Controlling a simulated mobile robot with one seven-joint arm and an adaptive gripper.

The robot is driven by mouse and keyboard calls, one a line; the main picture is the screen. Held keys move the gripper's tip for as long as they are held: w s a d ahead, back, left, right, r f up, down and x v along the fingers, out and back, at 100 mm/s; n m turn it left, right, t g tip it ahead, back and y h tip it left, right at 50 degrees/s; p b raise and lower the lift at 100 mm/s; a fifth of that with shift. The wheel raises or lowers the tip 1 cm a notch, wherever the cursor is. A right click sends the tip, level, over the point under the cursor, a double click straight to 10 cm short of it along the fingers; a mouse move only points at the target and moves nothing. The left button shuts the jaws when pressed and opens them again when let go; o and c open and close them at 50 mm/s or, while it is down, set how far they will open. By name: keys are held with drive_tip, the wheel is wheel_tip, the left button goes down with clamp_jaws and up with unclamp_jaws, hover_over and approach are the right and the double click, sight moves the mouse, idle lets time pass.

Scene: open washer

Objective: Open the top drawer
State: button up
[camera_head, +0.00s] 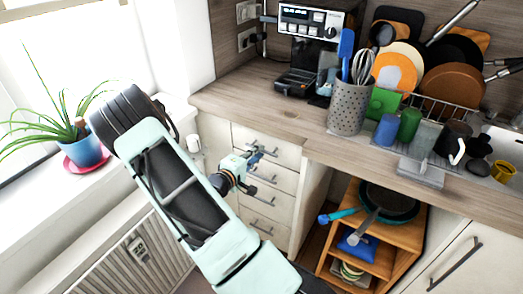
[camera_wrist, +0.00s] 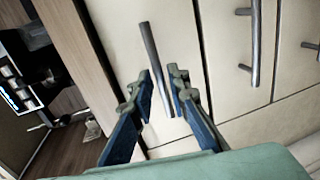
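The top drawer (camera_head: 288,151) is the uppermost front in a cream stack under the wooden counter, and it looks closed. Its grey bar handle (camera_wrist: 153,62) shows in the wrist view, where the picture is turned and the counter lies to the left. My gripper (camera_head: 256,157) is at this handle in the head view and partly covers the drawer front. In the wrist view my gripper (camera_wrist: 160,85) is open, its two blue-padded fingers on either side of the handle's lower part. The handle lies between them with gaps visible; contact cannot be told.
Lower drawers with similar handles (camera_wrist: 253,45) sit below. A coffee machine (camera_head: 312,25) and a loaded dish rack (camera_head: 455,105) stand on the counter (camera_head: 240,93). An open shelf (camera_head: 385,262) with a pan is at right. A radiator (camera_head: 135,258) and a potted plant (camera_head: 84,150) are at left.

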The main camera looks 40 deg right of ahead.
drive_tip(key=shift+x, duration=1.3)
drive_tip(key=shift+c, duration=0.7)
clamp_jaws()
